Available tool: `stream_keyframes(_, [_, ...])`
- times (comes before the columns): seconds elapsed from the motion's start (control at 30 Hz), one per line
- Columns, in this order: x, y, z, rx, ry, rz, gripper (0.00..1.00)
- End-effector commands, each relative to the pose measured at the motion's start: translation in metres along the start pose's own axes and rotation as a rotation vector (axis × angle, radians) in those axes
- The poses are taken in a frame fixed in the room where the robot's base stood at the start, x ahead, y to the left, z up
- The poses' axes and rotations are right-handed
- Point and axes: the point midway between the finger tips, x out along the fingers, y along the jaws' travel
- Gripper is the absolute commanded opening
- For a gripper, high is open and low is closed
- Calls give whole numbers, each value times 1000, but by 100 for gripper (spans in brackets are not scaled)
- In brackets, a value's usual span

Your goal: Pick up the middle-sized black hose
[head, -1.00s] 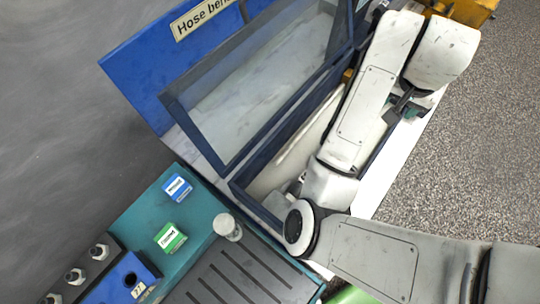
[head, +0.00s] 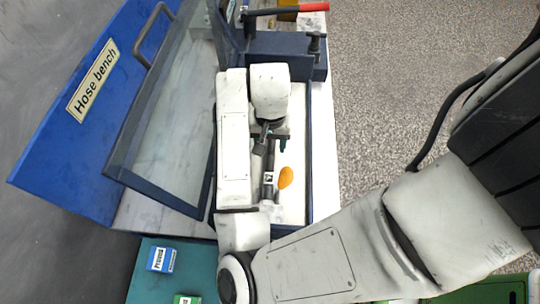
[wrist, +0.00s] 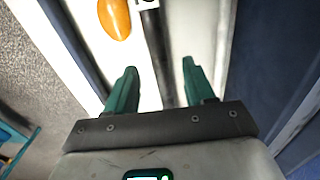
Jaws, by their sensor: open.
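A black hose (head: 268,190) with a white label lies on the white floor of the blue-framed tray on the hose bench. It also shows in the wrist view (wrist: 157,55), running down between the finger lines. Whether it is the middle-sized one cannot be told, as no other hose shows clearly. My gripper (head: 271,141) is over the upper part of the hose in the head view. In the wrist view my gripper (wrist: 160,80) is open, its two green fingers on either side of the hose, with nothing held. My arm hides part of the tray.
An orange oval piece (head: 285,178) lies just right of the hose. The tray's blue frame (head: 309,150) walls it in. A tilted clear lid (head: 165,115) stands at left, before the blue "Hose bench" sign (head: 93,80). A red-handled tool (head: 300,9) sits beyond the tray.

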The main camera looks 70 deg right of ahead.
Motion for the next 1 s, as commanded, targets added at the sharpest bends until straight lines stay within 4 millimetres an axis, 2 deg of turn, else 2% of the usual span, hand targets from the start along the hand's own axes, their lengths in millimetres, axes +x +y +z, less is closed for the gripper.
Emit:
stream_keyframes(0.23, [33, 1, -2, -2, -2, 2, 54])
stream_keyframes(0.57, [39, 1, -2, 0, 0, 0, 53])
stream_keyframes(1.0, [39, 1, -2, 0, 0, 0, 11])
